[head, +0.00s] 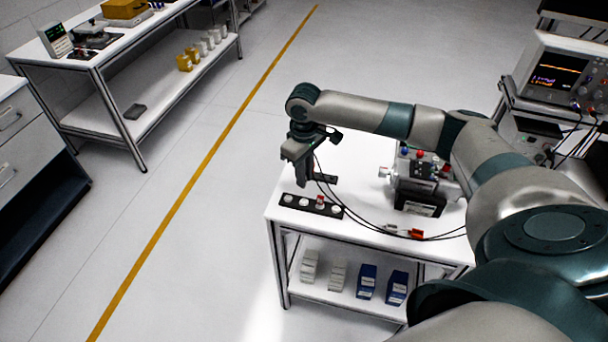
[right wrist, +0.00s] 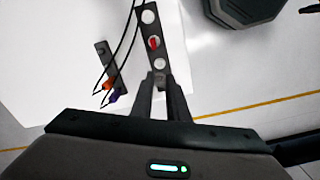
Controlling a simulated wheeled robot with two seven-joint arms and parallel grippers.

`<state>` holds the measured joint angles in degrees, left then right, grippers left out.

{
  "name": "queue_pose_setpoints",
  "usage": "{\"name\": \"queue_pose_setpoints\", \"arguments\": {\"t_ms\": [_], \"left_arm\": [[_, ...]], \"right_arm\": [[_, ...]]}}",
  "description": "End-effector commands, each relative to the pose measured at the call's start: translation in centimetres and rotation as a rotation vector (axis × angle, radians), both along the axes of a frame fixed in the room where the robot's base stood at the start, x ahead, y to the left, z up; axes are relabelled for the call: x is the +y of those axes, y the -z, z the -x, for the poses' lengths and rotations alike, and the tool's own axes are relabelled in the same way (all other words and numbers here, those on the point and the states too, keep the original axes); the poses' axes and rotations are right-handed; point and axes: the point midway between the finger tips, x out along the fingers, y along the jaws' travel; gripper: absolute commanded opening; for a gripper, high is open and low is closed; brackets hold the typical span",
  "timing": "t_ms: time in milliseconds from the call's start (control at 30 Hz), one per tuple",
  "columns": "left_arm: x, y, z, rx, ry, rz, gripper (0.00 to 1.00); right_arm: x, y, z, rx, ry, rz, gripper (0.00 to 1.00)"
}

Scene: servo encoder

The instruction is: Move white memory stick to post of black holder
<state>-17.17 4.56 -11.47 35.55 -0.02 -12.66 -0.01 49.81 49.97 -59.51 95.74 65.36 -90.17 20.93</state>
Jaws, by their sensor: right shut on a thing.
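The black holder (head: 311,205) lies at the front left of the white table, with a row of round white posts. In the right wrist view the holder (right wrist: 150,30) runs down to my fingertips. My right gripper (head: 302,183) points down above the holder's left part. In the wrist view the right gripper (right wrist: 160,80) is shut on a small pale piece, apparently the white memory stick (right wrist: 160,79), mostly hidden by the fingers. I cannot tell whether it touches a post. My left gripper is not in view.
A red piece (right wrist: 154,43) sits on one post. A dark bar (head: 325,179) lies behind the holder. Black cables run across the table, with orange (right wrist: 108,85) and purple (right wrist: 115,96) plugs near the gripper. A dark machine (head: 420,182) stands right.

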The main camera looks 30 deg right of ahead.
Motion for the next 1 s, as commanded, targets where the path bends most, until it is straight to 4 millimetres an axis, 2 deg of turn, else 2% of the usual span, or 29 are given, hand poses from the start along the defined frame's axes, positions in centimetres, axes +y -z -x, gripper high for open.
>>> {"name": "queue_pose_setpoints", "arguments": {"t_ms": [33,367,800,1000], "left_arm": [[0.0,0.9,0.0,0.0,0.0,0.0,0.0],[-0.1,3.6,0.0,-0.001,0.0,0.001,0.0],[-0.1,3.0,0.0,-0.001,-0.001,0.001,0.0],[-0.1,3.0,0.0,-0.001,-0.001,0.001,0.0]], "right_arm": [[0.0,0.8,0.0,0.0,0.0,0.0,0.0],[0.0,3.0,0.0,-0.001,0.0,0.001,0.0],[0.0,5.6,0.0,0.0,0.001,-0.001,0.0],[0.0,6.0,-0.1,-0.001,0.0,0.0,0.0]]}}
